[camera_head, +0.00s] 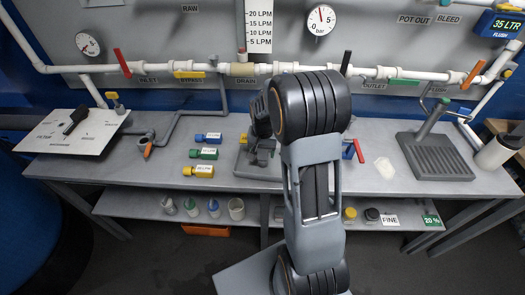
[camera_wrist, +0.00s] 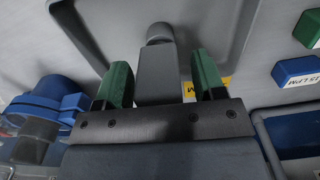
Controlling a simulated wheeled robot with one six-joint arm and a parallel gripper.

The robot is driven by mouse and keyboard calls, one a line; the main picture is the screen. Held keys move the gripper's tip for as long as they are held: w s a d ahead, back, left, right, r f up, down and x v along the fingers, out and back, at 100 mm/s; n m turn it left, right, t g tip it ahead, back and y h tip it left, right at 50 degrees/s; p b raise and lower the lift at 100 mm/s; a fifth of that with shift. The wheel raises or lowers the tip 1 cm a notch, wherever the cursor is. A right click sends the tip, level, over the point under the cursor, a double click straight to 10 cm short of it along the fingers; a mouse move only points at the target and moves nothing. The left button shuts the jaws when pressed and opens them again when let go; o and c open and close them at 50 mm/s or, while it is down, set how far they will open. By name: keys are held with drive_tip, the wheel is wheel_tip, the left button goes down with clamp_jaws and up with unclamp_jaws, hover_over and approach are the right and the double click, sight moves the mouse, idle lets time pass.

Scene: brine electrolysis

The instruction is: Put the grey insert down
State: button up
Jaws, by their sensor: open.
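The grey insert (camera_wrist: 157,70), a block with a rounded end, stands between my gripper's fingers in the wrist view. My gripper (camera_wrist: 160,82) has green fingers. It is open, with a narrow gap on each side of the block. Behind the block is a grey tray-like surface (camera_wrist: 110,28); whether the block touches it is hard to tell. In the head view my gripper (camera_head: 263,140) is dark and partly hidden by my arm, low over a grey tray (camera_head: 246,170) on the bench. The insert cannot be made out clearly there.
Blue (camera_head: 208,138), green (camera_head: 204,153) and yellow (camera_head: 198,170) labelled blocks lie left of the tray. A red-handled valve (camera_head: 358,150) is to its right, near a pale piece (camera_head: 385,168). A ribbed grey rack (camera_head: 435,160) stands further right. Pipes run along the back.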

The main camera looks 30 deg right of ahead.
wheel_tip(320, 180, up, 11)
drive_tip(key=shift+r, duration=0.1)
drive_tip(key=s+a+r+n+t, duration=0.1)
drive_tip(key=s+a+n, duration=0.2)
drive_tip(key=s+a, duration=0.2)
drive_tip(key=s+a+r+n+t, duration=0.2)
drive_tip(key=s+a+n, duration=0.2)
drive_tip(key=s, duration=0.7)
drive_tip(key=shift+a+t, duration=0.3)
drive_tip(key=shift+a, duration=0.2)
